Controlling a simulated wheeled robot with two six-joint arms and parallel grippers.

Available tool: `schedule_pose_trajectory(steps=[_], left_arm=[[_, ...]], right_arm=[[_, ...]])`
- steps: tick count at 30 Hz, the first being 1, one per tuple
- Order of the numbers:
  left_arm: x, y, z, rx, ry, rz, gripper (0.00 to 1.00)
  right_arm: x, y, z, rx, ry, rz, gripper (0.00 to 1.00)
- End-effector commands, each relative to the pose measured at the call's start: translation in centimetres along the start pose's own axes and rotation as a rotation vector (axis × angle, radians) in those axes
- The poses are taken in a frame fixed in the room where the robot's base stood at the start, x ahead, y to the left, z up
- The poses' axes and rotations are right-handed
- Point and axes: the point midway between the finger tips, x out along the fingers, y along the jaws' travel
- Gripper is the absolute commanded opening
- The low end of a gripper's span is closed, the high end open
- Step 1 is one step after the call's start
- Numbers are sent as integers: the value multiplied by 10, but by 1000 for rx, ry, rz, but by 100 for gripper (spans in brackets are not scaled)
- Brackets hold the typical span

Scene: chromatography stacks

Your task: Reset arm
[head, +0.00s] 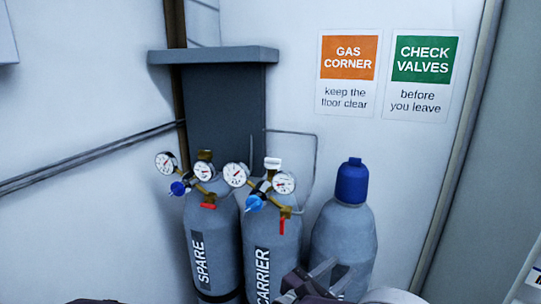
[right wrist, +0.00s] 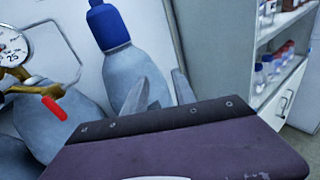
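My right gripper (head: 330,270) is at the bottom of the head view, in front of the gas cylinders. In the right wrist view its two grey fingers (right wrist: 160,78) stand apart with nothing between them. A grey cylinder with a blue cap (head: 345,235) is behind the fingers; it also shows in the right wrist view (right wrist: 137,65). The CARRIER cylinder (head: 272,255) is left of my right gripper, and the SPARE cylinder (head: 212,245) is further left. A dark sliver at the bottom left edge (head: 95,301) seems to be part of my left gripper; its fingers are hidden.
Gauges and a red lever (head: 282,226) stick out from the CARRIER cylinder; the SPARE cylinder also has a red lever (head: 208,206). A grey column (head: 225,105) stands behind. Two signs (head: 348,72) hang on the wall. A shelf with bottles (right wrist: 275,65) is at the right.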

Motion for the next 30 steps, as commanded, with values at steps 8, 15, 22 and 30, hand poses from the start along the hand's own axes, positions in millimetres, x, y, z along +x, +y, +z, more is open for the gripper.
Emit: schedule_pose_trajectory(steps=[8, 15, 22, 30], left_arm=[[0, 0, 0, 0, 0, 0, 65], [0, 0, 0, 0, 0, 0, 65], [0, 0, 0, 0, 0, 0, 65], [0, 0, 0, 0, 0, 0, 65]], right_arm=[[51, -186, -68, 275, 346, -683, 33], [-43, -223, -180, 1134, 685, -1374, 33], [-62, -144, -209, 1755, 726, -1614, 33], [-55, -134, -208, 1839, 710, -1618, 33]])
